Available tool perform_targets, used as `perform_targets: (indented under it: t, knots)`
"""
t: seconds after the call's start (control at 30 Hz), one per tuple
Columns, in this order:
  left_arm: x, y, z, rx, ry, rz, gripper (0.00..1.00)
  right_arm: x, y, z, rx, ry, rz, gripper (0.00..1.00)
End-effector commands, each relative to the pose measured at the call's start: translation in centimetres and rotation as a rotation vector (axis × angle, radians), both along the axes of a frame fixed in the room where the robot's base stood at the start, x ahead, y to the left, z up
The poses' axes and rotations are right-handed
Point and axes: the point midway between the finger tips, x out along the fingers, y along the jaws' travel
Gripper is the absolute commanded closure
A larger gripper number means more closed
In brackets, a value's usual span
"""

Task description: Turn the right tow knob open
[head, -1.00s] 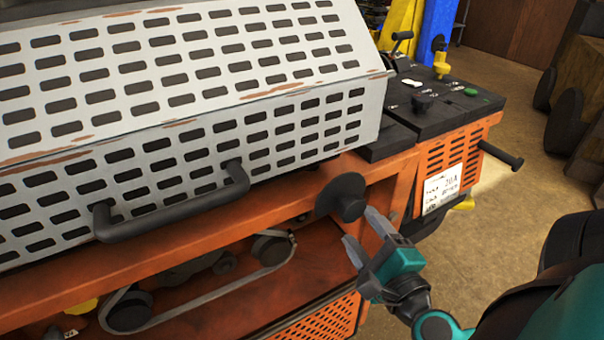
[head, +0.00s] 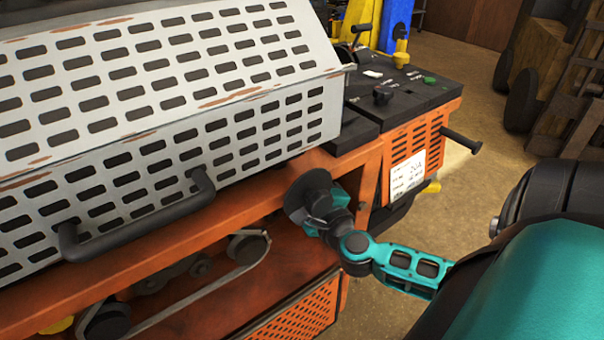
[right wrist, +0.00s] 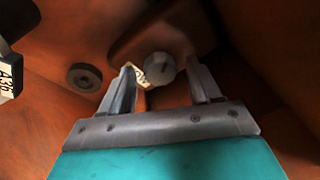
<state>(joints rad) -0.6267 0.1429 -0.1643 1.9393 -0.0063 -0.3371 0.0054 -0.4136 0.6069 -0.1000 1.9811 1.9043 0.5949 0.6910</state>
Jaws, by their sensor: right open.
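In the right wrist view a small grey round knob (right wrist: 160,66) stands on the orange body, ahead of my right gripper and between its fingertips in the picture. My right gripper (right wrist: 159,69) is open, with one finger on each side of the knob; I cannot tell whether they touch it. In the head view my right gripper (head: 322,207) is up against the front corner of the orange machine, its fingers hidden. A dark round disc (head: 308,188) there is partly covered by it; I cannot tell whether this is the same knob. My left gripper is in neither view.
A perforated grey cover (head: 170,130) with a dark handle (head: 140,225) fills the left. A black control panel (head: 400,95) sits behind the corner, with a dark lever (head: 462,140) sticking out. In the wrist view a dark ring (right wrist: 84,77) lies left.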

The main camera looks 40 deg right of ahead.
Motion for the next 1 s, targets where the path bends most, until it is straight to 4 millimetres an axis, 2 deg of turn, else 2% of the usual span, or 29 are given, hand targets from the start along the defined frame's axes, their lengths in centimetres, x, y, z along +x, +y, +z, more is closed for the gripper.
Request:
perform_targets:
  t: [0.4,0.9,1.0]
  knots:
    - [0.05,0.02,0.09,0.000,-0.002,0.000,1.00,0.60,-0.15,0.01,-0.001,0.000,0.001,0.38]
    - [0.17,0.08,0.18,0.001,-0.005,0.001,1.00,0.59,-0.16,0.03,-0.001,0.000,0.000,0.86]
    - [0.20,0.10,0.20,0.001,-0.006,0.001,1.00,0.59,-0.16,0.04,-0.001,-0.001,0.000,0.93]
